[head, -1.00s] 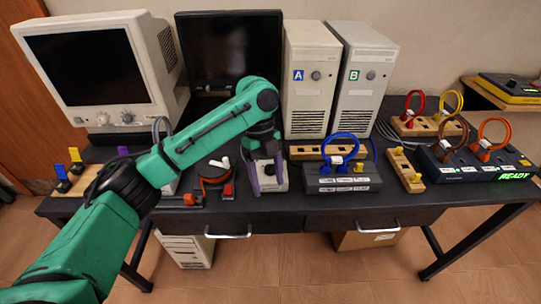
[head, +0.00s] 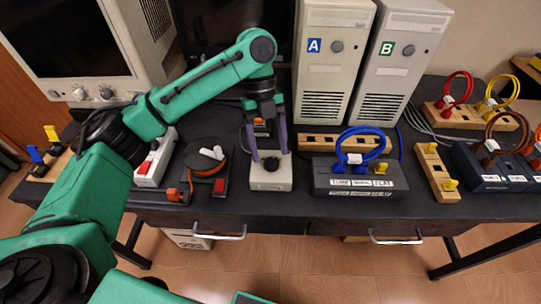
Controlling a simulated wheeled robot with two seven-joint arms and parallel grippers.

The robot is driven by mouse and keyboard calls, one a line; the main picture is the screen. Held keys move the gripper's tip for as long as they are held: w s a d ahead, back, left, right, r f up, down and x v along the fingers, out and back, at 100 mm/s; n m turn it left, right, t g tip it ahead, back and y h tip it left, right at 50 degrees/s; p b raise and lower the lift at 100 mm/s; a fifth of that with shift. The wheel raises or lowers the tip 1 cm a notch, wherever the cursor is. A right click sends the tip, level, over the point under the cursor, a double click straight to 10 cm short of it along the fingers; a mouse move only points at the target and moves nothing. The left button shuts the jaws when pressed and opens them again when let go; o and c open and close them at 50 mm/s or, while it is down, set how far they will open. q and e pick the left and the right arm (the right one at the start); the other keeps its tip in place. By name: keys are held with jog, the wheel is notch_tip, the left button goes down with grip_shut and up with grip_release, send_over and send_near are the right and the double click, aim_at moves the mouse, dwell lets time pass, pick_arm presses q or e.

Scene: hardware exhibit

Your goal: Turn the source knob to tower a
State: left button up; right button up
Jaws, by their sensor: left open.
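A small pale box with a dark knob on top (head: 271,163), which looks like the source knob, sits near the front edge of the dark table. My left gripper (head: 270,156) points down at this box, its two purple fingers apart, one on each side of the knob. I cannot tell whether the fingers touch it. Any marks on the box are too small to read. Tower A (head: 328,85), a beige computer case with a blue A label, stands behind to the right. Tower B (head: 395,85), with a green B label, stands beside it. My right gripper is not in view.
A dark box with a blue cable loop (head: 345,184) is right of the knob box. A round dark reel (head: 208,160) and a white power strip (head: 155,165) are to the left. A monitor (head: 75,45) stands at the back left. Wooden peg racks (head: 437,172) are at the right.

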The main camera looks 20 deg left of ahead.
pick_arm(q)
jog(key=shift+s+d+f, duration=0.15)
jog(key=shift+s+f, duration=0.2)
jog(key=shift+f, duration=0.15)
jog(key=shift+s+f, duration=0.15)
jog(key=shift+d+f, duration=0.1)
jog(key=shift+c, duration=0.6)
grip_shut()
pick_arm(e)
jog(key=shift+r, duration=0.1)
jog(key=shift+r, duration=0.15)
